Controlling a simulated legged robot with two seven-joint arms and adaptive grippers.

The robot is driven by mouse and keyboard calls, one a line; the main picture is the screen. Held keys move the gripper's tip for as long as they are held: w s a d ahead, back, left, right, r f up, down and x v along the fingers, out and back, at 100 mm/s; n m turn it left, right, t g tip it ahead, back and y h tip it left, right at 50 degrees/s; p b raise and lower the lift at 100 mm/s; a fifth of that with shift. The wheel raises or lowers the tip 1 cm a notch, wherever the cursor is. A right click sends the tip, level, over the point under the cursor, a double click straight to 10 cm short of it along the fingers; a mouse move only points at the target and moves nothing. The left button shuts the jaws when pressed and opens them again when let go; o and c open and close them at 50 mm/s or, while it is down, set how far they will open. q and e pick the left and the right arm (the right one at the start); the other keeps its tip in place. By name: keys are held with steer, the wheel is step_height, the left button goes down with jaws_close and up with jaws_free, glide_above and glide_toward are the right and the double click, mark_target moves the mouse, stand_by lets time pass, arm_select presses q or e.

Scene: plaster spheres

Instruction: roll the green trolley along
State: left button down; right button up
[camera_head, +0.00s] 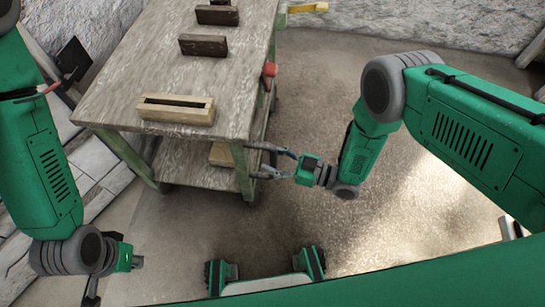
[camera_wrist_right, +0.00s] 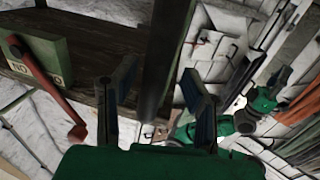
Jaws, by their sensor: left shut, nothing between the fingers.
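The green trolley has a worn grey wooden top (camera_head: 160,75), green legs and a lower wooden shelf (camera_head: 195,168). It stands at the upper left of the head view. My right gripper (camera_head: 268,161) is open beside the trolley's near right leg (camera_head: 243,172), fingertips close to it. In the right wrist view a dark upright post (camera_wrist_right: 165,60) shows between the spread fingers (camera_wrist_right: 155,100); I cannot tell whether they touch it.
A wooden slotted block (camera_head: 177,109) and dark blocks (camera_head: 203,45) sit on the trolley top. A red lever (camera_wrist_right: 45,75) is on a green box at its side. Pale stone slabs (camera_head: 95,165) lie left of the trolley. The floor (camera_head: 320,90) to its right is clear.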

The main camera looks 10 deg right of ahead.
steer(key=shift+d, duration=0.15)
steer(key=v, duration=1.1)
steer(key=shift+s+d, duration=0.2)
steer(key=shift+d, duration=0.15)
steer(key=shift+f, duration=0.1)
